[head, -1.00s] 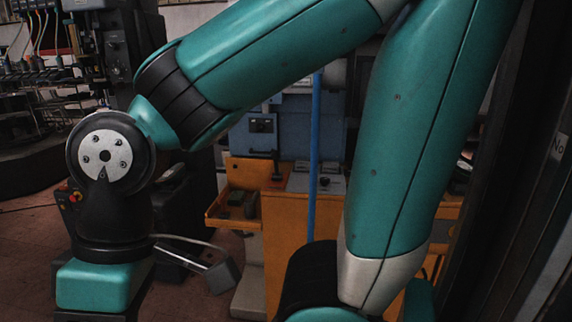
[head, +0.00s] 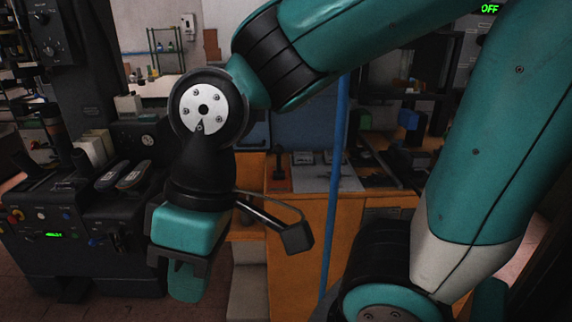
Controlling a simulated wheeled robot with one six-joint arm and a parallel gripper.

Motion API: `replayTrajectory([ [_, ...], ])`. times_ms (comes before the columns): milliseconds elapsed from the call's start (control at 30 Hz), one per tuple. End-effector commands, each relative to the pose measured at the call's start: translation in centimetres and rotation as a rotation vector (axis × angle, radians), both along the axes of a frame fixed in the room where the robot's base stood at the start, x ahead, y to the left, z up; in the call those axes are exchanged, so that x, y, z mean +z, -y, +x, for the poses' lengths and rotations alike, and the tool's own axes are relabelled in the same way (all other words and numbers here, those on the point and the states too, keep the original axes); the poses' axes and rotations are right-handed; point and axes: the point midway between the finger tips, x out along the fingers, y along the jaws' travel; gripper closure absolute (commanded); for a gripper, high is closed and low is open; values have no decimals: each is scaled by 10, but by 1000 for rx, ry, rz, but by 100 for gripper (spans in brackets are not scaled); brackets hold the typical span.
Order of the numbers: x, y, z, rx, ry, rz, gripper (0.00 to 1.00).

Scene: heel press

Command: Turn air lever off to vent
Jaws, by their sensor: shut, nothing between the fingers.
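The dark press (head: 95,265) stands at the left in the head view, with buttons, knobs and a small green display on its front. My gripper (head: 186,284) points down below my teal wrist, in front of the right side of the press. It is shut and empty. It appears apart from the controls, though the depth is hard to judge. My wrist hides part of the press.
Two shoe-like pieces (head: 122,175) lie on top of the press. An orange cabinet (head: 296,232) stands at centre, with a black upright lever on a red base (head: 281,172) on top. A blue vertical pole (head: 334,190) stands before it. Floor shows at the lower left.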

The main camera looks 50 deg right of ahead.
Motion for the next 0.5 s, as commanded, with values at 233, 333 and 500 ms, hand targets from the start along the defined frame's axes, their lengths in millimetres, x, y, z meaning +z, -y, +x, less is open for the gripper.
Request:
replayTrajectory([
  [233,-13,0,9,-78,6,25,100],
  [333,-39,2,35,-284,18,100,100],
  [500,-97,24,112,-903,35,392,100],
])
